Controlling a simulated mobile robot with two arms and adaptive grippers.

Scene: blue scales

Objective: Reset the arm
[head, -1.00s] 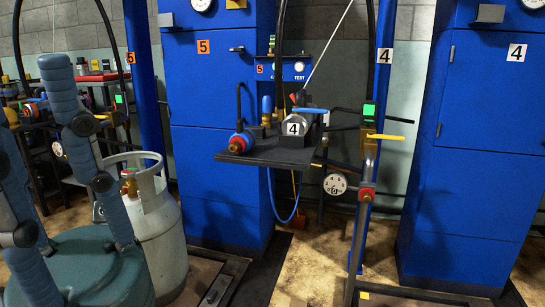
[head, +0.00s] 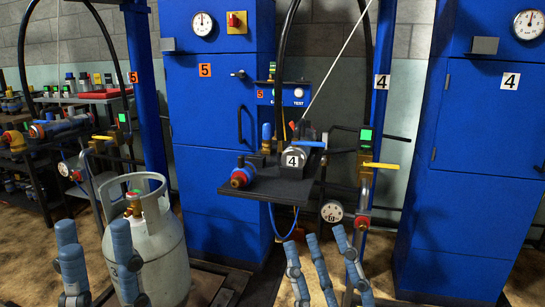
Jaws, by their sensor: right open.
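My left gripper (head: 94,232) is low at the left in the head view, in front of the grey gas cylinder (head: 160,245). Its blue fingers point up and stand apart, with nothing between them. My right gripper (head: 316,242) is low in the middle, below the dark shelf. Its blue fingers point up, spread and empty. The lower parts of both grippers are cut off by the bottom edge.
Blue cabinets (head: 215,120) (head: 480,150) stand behind. Open floor shows at lower left.

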